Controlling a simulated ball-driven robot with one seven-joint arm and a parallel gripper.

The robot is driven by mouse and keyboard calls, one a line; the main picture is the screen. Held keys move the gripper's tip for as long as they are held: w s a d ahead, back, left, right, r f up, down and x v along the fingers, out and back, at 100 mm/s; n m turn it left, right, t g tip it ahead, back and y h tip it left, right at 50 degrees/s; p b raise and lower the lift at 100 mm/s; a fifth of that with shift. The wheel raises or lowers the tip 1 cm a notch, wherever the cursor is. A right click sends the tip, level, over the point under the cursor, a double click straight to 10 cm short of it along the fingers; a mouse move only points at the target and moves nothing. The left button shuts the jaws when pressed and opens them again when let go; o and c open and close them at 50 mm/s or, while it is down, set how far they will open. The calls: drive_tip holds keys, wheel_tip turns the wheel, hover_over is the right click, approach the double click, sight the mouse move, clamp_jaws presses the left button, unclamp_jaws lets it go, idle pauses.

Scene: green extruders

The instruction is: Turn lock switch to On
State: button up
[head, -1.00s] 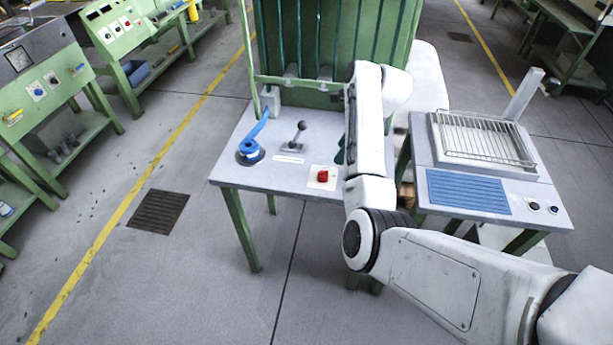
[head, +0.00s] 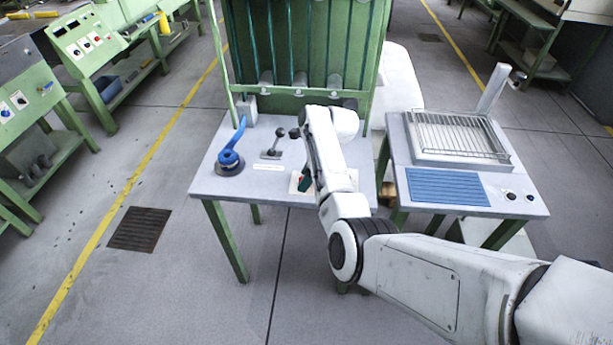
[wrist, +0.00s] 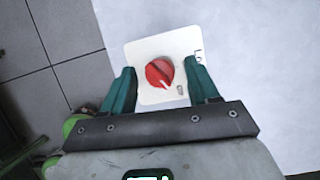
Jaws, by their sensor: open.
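The lock switch is a red rotary knob (wrist: 159,73) on a white square plate (wrist: 150,50) set on the grey table. A pale pointer mark on the knob points toward the lower right in the wrist view. My gripper (wrist: 160,80) is open, with a green finger on each side of the knob and a gap on both sides. In the head view, my gripper (head: 305,180) is over the plate, and the knob is hidden behind the arm. Only the plate's left edge (head: 295,183) shows there.
On the same table (head: 235,187) stand a blue-handled lever (head: 230,155) at the left and a dark ball-topped lever (head: 274,148) near the middle. A green frame (head: 300,50) rises behind. At right is a table with a wire rack (head: 455,135) and blue grille (head: 445,187).

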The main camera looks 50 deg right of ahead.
drive_tip(key=c, duration=1)
drive_tip(key=shift+c, duration=0.2)
drive_tip(key=shift+n, duration=0.3)
drive_tip(key=n+g+y, duration=0.1)
drive_tip(key=n, duration=0.1)
drive_tip(key=shift+w+d+n+b, duration=0.1)
drive_tip(key=shift+n+b, duration=0.3)
drive_tip(key=n+g+b, duration=0.1)
drive_tip(key=n, duration=0.1)
drive_tip(key=shift+f+n, duration=0.15)
drive_tip(key=shift+n, duration=0.25)
drive_tip(key=n+g+b, duration=0.1)
drive_tip(key=n+b, duration=0.2)
drive_tip(key=shift+w+y, duration=0.15)
drive_tip(key=shift+y, duration=0.15)
drive_tip(key=shift+n+g+b, duration=0.6)
drive_tip(key=shift+n+b, duration=0.4)
drive_tip(key=shift+n, duration=0.3)
